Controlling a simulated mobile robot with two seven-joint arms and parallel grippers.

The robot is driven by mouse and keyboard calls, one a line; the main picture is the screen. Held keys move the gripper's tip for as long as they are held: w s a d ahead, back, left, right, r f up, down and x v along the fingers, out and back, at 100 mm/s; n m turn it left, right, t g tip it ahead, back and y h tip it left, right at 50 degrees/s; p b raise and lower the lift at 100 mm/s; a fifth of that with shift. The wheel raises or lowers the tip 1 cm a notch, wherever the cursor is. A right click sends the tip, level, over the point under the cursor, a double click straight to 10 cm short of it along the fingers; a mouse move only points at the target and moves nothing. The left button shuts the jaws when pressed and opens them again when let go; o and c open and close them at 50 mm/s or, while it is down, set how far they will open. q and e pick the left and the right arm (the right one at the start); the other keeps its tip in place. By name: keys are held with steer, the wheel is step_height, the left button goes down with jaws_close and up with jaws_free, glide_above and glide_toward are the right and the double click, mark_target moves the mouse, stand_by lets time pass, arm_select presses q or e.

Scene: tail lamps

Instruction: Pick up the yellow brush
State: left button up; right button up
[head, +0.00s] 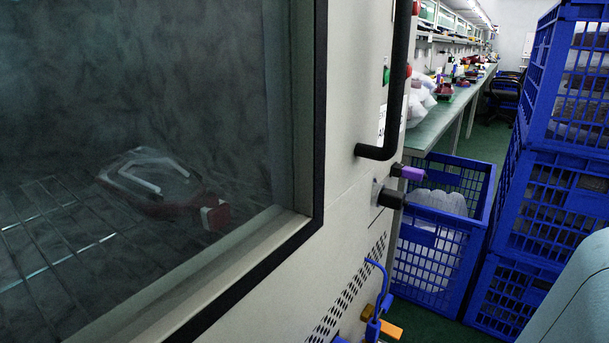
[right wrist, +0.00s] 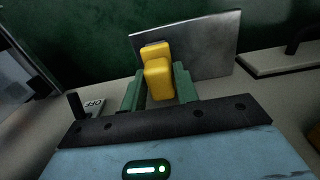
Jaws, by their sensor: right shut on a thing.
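In the right wrist view, my right gripper (right wrist: 158,92) has its green fingers shut on a yellow block-shaped piece (right wrist: 158,76), which I take to be part of the yellow brush. The piece sits between the fingers and sticks up past their tips. No bristles can be made out, and the lower part is hidden by the gripper. A flat grey plate (right wrist: 212,45) shows just behind it; I cannot tell whether they touch. My left gripper is in neither view.
A large cabinet (head: 345,190) with a dark window fills the left of the head view; a tail lamp (head: 150,180) lies on a wire rack inside. A blue crate (head: 430,270) and stacked blue crates (head: 560,180) stand right. A long workbench (head: 440,120) runs behind.

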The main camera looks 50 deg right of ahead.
steer(key=r+p, duration=0.1)
steer(key=s+r+p, duration=0.1)
steer(key=r, duration=0.1)
steer(key=shift+a+r, duration=0.1)
steer(key=shift+r, duration=0.05)
arm_select(q)
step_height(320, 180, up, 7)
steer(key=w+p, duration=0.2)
steer(key=p, duration=0.2)
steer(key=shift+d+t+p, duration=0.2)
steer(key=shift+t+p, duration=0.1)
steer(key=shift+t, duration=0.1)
arm_select(e)
steer(key=s+a, duration=0.1)
steer(key=s, duration=1.3)
steer(key=shift+s+a+r, duration=0.25)
steer(key=shift+s, duration=0.05)
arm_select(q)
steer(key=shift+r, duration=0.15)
arm_select(e)
steer(key=shift+s, duration=0.1)
